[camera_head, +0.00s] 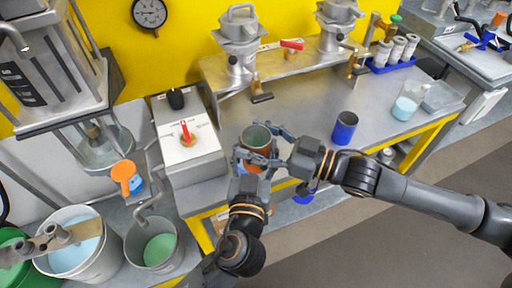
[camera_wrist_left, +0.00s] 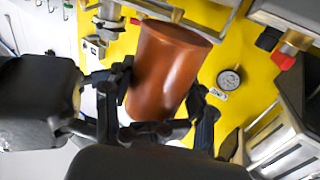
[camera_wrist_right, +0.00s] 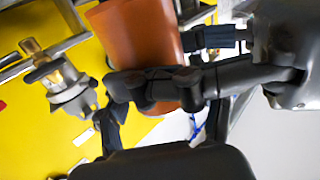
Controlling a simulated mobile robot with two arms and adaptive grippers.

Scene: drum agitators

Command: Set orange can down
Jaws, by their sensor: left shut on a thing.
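The orange can (camera_head: 250,167) is upright and open at the top, with a greenish inside. It is at the front part of the grey bench top, right of the white control box. My left gripper (camera_head: 257,160) is shut around the can from the near side; the can also fills the middle of the left wrist view (camera_wrist_left: 168,70). My right gripper (camera_head: 284,146) is open beside the can's right side, its fingers close to it. The can also shows in the right wrist view (camera_wrist_right: 135,35), partly covered by dark fingers. The can's base is hidden in the head view.
A blue can (camera_head: 344,128) stands on the bench to the right. A beaker of blue liquid (camera_head: 405,107) and a blue rack of white vials (camera_head: 390,60) are farther right. The control box (camera_head: 190,150) is close on the left. Bench space between the cans is clear.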

